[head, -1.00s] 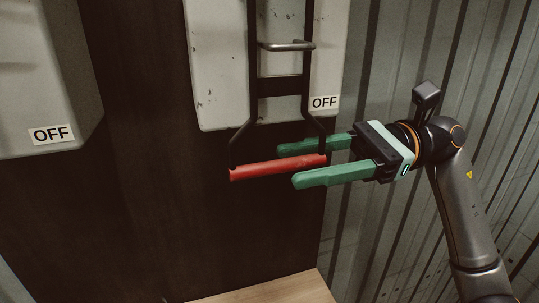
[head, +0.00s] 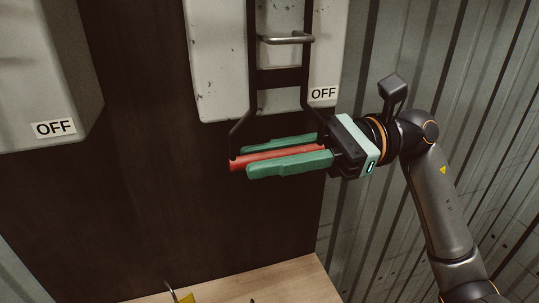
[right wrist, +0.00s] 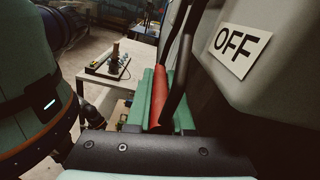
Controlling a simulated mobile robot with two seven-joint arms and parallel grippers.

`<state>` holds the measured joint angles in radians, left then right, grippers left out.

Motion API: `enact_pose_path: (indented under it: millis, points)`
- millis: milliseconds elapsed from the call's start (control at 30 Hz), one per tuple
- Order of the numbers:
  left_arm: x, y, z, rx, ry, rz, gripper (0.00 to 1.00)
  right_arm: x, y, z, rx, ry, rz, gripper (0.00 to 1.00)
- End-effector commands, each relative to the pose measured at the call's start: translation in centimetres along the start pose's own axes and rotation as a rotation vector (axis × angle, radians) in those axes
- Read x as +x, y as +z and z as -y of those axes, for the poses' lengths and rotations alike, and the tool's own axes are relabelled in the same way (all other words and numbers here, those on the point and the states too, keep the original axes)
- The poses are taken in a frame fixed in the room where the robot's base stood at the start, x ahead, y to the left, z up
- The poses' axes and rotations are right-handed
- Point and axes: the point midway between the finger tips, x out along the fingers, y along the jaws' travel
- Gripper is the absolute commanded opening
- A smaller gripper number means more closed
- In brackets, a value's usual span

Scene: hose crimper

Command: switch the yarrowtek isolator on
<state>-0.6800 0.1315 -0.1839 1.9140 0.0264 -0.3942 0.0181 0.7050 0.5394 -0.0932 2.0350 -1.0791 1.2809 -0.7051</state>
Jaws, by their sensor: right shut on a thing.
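A grey isolator box (head: 215,70) hangs on the dark panel, with a black lever frame (head: 252,85) down its front. The lever ends in a red bar handle (head: 238,163) below the box, beside an OFF label (head: 323,94). My right gripper (head: 265,155) comes in from the right with green fingers on both sides of the red handle and is shut on it. In the right wrist view the red handle (right wrist: 159,95) lies between the green fingers, near the OFF label (right wrist: 240,48). No maker's name is readable. My left gripper is not identifiable in the head view.
A second grey box (head: 45,80) with an OFF label (head: 54,128) is at the left. A corrugated metal wall (head: 480,110) stands close on the right. A wooden surface (head: 270,283) lies below. The panel beneath the handle is clear.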

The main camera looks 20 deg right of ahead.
Motion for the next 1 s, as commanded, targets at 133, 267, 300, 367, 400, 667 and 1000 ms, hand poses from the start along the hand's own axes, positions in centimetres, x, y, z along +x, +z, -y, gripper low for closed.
enact_pose_path:
  millis: [133, 267, 300, 367, 400, 667, 1000]
  points:
    - [0.01, -0.05, -0.04, 0.0, 0.001, -0.001, 0.52, -0.02, 0.0, 0.01, 0.0, 0.0, -0.001, 0.0]
    - [0.01, -0.07, -0.05, 0.0, 0.001, -0.001, 0.52, -0.02, 0.0, 0.01, 0.0, 0.0, -0.001, 0.0]
    - [0.01, -0.08, -0.05, 0.0, 0.001, -0.001, 0.52, -0.02, 0.0, 0.01, 0.0, 0.0, -0.001, 0.0]
    - [0.01, -0.09, -0.05, 0.0, 0.001, -0.001, 0.52, -0.03, 0.0, 0.01, 0.0, 0.0, -0.001, 0.0]
    - [0.01, -0.09, -0.05, 0.0, 0.001, -0.002, 0.52, -0.03, 0.0, 0.01, 0.0, 0.0, -0.001, 0.0]
    - [0.02, -0.12, -0.05, 0.0, 0.001, -0.002, 0.52, -0.03, 0.0, 0.02, 0.0, -0.001, -0.001, 0.0]
    - [0.02, -0.14, -0.03, 0.0, 0.001, -0.003, 0.52, -0.04, 0.0, 0.02, 0.0, -0.001, -0.001, 0.0]
